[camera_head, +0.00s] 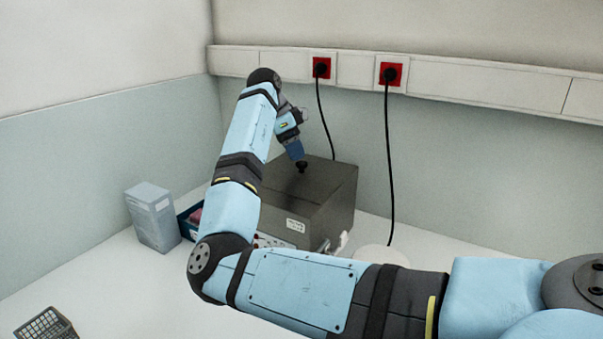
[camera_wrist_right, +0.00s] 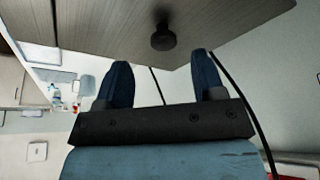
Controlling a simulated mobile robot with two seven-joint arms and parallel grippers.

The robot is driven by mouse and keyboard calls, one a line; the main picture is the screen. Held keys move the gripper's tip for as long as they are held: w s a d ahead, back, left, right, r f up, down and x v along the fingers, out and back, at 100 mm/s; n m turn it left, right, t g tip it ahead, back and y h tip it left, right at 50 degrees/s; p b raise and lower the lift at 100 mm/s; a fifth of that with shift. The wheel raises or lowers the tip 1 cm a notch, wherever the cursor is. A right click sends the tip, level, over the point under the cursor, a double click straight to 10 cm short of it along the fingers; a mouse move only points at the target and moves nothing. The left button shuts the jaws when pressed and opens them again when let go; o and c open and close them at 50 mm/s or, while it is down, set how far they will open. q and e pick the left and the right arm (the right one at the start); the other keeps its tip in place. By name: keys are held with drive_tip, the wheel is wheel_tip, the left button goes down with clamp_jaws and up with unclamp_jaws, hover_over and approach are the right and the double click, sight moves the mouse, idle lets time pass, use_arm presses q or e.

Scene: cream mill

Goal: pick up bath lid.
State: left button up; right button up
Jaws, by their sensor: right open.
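The bath is a grey metal box (camera_head: 318,215) against the back wall, with a label on its side. Its flat lid (camera_head: 330,178) is on top and has a black knob (camera_head: 302,167). My right gripper (camera_head: 297,153) is just above the knob, seen partly from the side. In the right wrist view, the lid (camera_wrist_right: 95,20) fills the top, and the knob (camera_wrist_right: 162,40) lies ahead of the gap between the two open blue fingers (camera_wrist_right: 161,60). The fingers look empty and apart from the knob. My left gripper is not in view.
A pale grey container (camera_head: 153,217) stands left of the bath, by a blue tray (camera_head: 187,219) partly hidden by my right arm. Black cables (camera_head: 389,160) hang from red wall sockets behind. A white round thing (camera_head: 382,255) is right of the bath.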

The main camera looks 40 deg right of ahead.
sight(302, 163)
drive_tip(key=x, duration=0.4)
drive_tip(key=shift+d+f, duration=0.3)
drive_tip(key=shift+d, duration=0.05)
drive_tip(key=shift+c, duration=0.4)
drive_tip(key=c, duration=0.9)
drive_tip(key=shift+r, duration=0.2)
drive_tip(key=shift+r+p, duration=2)
drive_tip(key=shift+r, duration=8.9)
